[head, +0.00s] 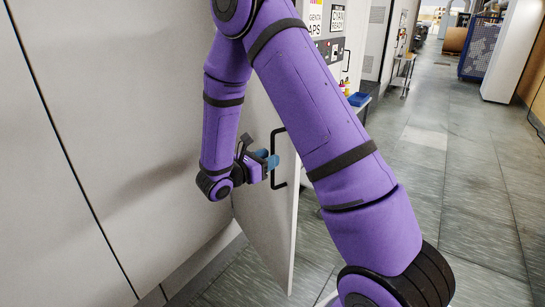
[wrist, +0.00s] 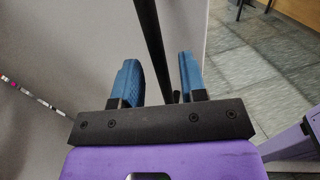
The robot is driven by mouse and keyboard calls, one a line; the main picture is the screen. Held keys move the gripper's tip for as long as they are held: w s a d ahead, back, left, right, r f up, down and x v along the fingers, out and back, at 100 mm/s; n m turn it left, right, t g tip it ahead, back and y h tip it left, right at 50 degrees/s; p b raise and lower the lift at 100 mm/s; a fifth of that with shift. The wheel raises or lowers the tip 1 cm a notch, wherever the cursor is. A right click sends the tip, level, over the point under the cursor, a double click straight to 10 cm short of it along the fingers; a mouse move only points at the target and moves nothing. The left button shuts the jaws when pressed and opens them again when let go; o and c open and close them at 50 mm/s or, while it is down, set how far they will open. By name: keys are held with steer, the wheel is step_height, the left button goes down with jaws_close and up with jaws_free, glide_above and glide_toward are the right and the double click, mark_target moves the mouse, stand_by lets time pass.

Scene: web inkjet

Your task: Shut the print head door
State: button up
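The print head door (head: 262,225) is a pale panel standing ajar from the long cabinet wall. Its black bar handle (head: 273,140) is on the face toward my gripper (head: 267,158), which has blue fingertips. In the wrist view, the door (wrist: 235,35) is a grey surface behind the fingers. The handle (wrist: 150,45) runs between the two blue fingers of my gripper (wrist: 160,75). The fingers are wide apart, with a visible gap on each side of the bar. My arm hides part of the door's upper area in the head view.
The pale cabinet wall (head: 90,130) fills the left. Beyond the door are a control panel (head: 330,48) and a small table with a blue tray (head: 359,99). The tiled floor (head: 460,180) to the right is clear. A blue cage cart (head: 480,45) stands far back.

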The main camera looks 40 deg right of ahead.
steer(key=shift+w+d, duration=0.1)
steer(key=shift+d, duration=0.95)
jaws_close()
steer(key=shift+d, duration=0.1)
